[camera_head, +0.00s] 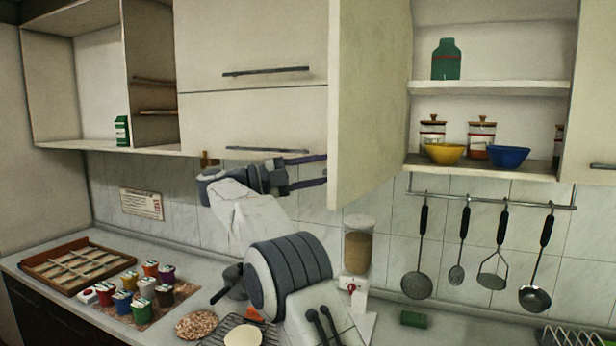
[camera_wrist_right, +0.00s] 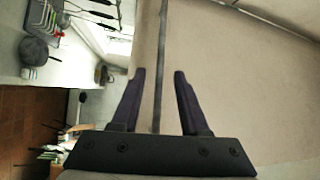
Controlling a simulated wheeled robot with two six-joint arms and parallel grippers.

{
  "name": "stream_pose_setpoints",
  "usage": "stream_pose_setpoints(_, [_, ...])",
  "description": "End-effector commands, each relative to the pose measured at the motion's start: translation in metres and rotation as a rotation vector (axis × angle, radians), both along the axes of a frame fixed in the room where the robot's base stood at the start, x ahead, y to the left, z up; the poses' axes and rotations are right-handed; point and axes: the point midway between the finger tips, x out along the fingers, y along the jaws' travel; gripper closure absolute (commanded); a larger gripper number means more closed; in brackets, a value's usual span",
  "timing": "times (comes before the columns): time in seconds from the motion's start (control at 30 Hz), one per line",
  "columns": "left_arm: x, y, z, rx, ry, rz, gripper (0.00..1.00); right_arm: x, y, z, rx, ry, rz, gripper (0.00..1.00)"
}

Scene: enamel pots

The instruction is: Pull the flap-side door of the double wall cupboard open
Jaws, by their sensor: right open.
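The double wall cupboard (camera_head: 487,88) is at the right in the head view, with its shelves exposed. Its flap-side door (camera_head: 370,100) stands swung well out, inner face showing, beside the flap cupboard. The door's pale outer face (camera_wrist_right: 225,75) fills much of the right wrist view. A dark bar, apparently its handle (camera_wrist_right: 161,60), runs near the door's edge. My right gripper (camera_head: 318,171) is on the outer side of the door, its fingertips partly hidden by it. In the wrist view its open fingers (camera_wrist_right: 159,75) lie either side of the bar; contact cannot be told. My left gripper is not in view.
The flap cupboard (camera_head: 250,50) with two bar handles is close above my right gripper. A yellow bowl (camera_head: 444,154), a blue bowl (camera_head: 509,157) and jars stand on the shelves. Utensils hang from a rail (camera_head: 490,200). A grain dispenser (camera_head: 358,250) stands on the counter below.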

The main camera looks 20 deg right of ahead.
Motion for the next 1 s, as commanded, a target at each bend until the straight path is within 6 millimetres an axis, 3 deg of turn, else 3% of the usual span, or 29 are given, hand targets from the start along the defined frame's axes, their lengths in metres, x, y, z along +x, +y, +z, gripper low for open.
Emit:
stream_pose_setpoints(0.1, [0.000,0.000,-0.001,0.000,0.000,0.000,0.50,0.005,0.023,-0.005,0.001,-0.001,0.002,0.56])
stream_pose_setpoints(0.33, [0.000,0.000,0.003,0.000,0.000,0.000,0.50,0.010,0.043,-0.006,0.000,0.001,0.000,0.56])
stream_pose_setpoints(0.87, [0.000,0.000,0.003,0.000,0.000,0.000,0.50,0.010,0.044,-0.005,-0.003,0.002,0.001,0.56])
stream_pose_setpoints(1.0, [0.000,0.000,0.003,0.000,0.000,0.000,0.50,0.025,0.037,0.011,-0.078,0.037,0.075,0.56])
